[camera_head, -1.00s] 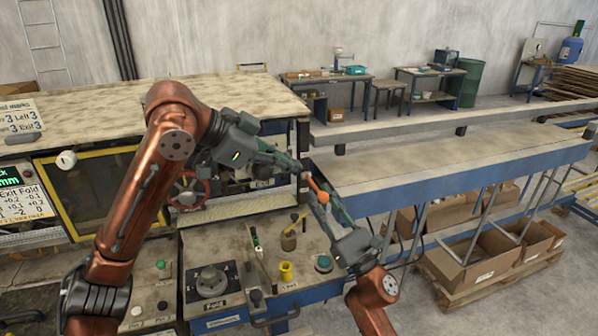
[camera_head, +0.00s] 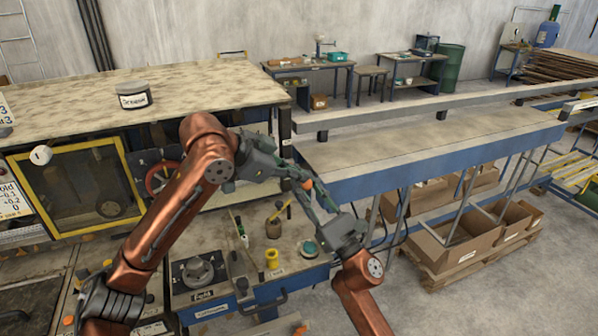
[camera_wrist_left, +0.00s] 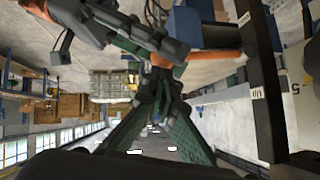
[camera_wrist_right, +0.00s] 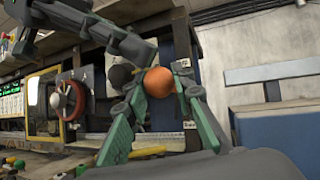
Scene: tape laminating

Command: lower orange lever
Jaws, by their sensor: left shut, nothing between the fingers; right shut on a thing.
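The orange lever's knob (camera_head: 307,184) shows as a small patch of orange where my two grippers meet, in front of the machine's right end. In the right wrist view the round orange knob (camera_wrist_right: 158,82) sits between the green fingers of my right gripper (camera_head: 315,192), which is shut on it. My left gripper (camera_head: 294,172) is shut and empty, its fingertips close beside the knob. In the left wrist view its green fingers come together (camera_wrist_left: 160,85), with orange just beyond.
A red handwheel (camera_head: 158,181) is partly hidden behind my left arm. Below the grippers, a bench holds a dial (camera_head: 197,272), a yellow cup (camera_head: 271,258) and a brown jar (camera_head: 273,228). A labelled tin (camera_head: 133,95) stands on the machine top. A long blue-edged table (camera_head: 430,150) extends right.

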